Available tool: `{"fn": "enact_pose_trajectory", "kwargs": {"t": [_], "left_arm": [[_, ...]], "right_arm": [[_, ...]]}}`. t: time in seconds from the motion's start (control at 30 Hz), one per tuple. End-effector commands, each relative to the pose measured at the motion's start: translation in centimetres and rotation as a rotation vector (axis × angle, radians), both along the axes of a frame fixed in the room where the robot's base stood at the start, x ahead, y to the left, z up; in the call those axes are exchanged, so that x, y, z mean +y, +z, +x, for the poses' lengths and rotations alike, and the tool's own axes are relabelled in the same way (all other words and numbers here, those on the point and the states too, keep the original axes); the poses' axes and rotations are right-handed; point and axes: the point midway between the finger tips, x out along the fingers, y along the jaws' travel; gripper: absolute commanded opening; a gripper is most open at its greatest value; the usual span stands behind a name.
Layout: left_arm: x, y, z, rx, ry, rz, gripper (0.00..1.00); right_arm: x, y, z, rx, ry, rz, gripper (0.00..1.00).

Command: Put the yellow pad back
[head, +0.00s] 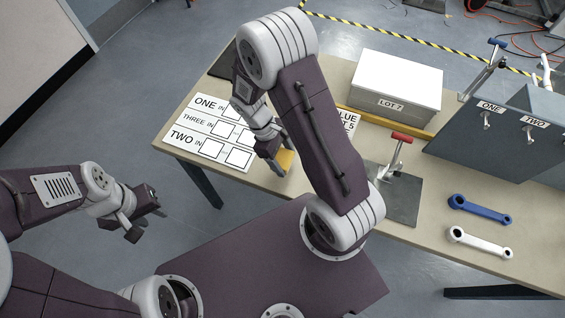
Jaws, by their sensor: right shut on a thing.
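The yellow pad (287,158) is at the fingers of my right gripper (277,158), near the table's front edge at the right side of the white card. The gripper is shut on it and covers part of it. I cannot tell whether the pad touches the table. The white card (190,142) has rows lettered ONE IN, THREE IN and TWO IN, with outlined boxes; my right arm hides part of it. My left gripper (148,216) is open and empty, off the table at the left, over the floor.
A white box lettered LOT 7 (397,86) stands behind a yellowish strip (386,120). A red-handled clamp (395,150) stands on a dark plate (402,205). A blue link (480,208) and a white link (478,243) lie right, before a grey panel with hooks (510,150).

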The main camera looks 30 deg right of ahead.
Motion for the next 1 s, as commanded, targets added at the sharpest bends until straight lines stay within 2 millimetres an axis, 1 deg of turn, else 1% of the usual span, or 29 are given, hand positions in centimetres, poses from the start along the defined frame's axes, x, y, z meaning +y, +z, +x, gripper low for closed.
{"fn": "enact_pose_trajectory", "kwargs": {"t": [0.1,0.2,0.3,0.37,0.43,0.87,0.9,0.97,1.0], "left_arm": [[0.0,0.0,0.0,0.000,0.000,0.000,0.36],[0.0,0.0,0.0,0.000,0.000,0.000,0.36],[0.0,-0.1,0.0,0.000,0.000,0.000,0.36],[0.0,0.5,0.0,0.000,0.000,0.000,0.36],[0.0,0.7,0.0,0.000,0.000,0.000,0.36],[0.0,0.1,0.0,0.000,0.000,0.000,0.36],[0.0,0.1,0.0,0.000,0.000,0.000,0.36],[0.0,0.2,0.0,0.000,0.000,0.000,0.36],[0.0,0.2,0.0,0.000,0.000,0.000,0.36]], "right_arm": [[0.1,-0.5,0.8,0.001,0.000,0.000,0.30],[0.1,-0.7,0.8,0.002,0.000,-0.001,0.30],[0.1,-2.5,0.7,0.006,0.001,-0.001,0.30],[0.1,-3.1,0.7,0.006,-0.001,0.000,0.30],[0.1,-3.8,0.7,0.004,0.000,0.000,0.30],[0.1,-4.7,0.7,0.001,0.000,0.001,0.30],[0.1,-4.8,0.7,0.001,0.000,0.001,0.70],[0.1,-4.7,0.8,0.001,0.000,0.001,0.87],[0.1,-4.7,0.8,0.001,0.000,0.001,0.89]]}}
